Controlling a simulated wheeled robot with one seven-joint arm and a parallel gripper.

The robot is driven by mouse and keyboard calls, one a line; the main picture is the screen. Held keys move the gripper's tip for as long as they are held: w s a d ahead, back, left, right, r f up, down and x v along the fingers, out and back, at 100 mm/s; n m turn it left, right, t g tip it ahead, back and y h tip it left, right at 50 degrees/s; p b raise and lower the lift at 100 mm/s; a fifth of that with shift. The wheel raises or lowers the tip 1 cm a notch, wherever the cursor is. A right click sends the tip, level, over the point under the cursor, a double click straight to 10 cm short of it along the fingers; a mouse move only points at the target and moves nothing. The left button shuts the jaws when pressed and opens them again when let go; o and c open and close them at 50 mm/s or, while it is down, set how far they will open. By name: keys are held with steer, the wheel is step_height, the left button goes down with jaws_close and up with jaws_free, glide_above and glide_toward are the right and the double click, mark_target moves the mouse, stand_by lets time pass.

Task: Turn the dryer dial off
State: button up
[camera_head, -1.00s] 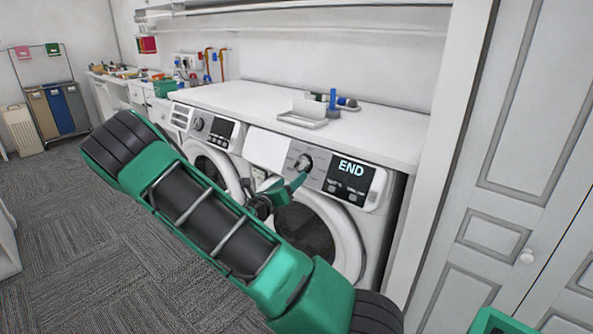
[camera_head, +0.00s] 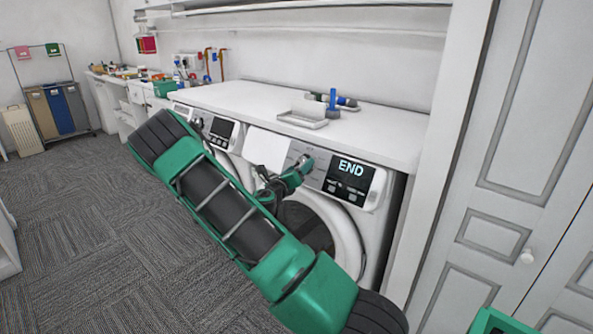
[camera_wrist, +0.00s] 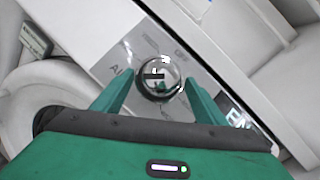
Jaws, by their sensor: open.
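The dryer (camera_head: 345,240) is the white front-loader on the right, with a lit display (camera_head: 350,170) reading END. Its round chrome dial (camera_wrist: 158,78) sits on a grey panel with printed labels, one reading OFF at the upper right of the dial. My gripper (camera_wrist: 158,92) is open, with one green finger on each side of the dial in the wrist view. I cannot tell whether the fingers touch it.
A second machine (camera_head: 217,130) stands to the left under the same white counter (camera_head: 250,98). A small tray (camera_head: 303,119) and a blue item (camera_head: 333,100) lie on the counter. A white cabinet door (camera_head: 500,150) is on the right. Carpet on the left is clear.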

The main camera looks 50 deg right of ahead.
steer(key=c, duration=1)
steer(key=shift+w, duration=0.1)
steer(key=shift+c, duration=0.2)
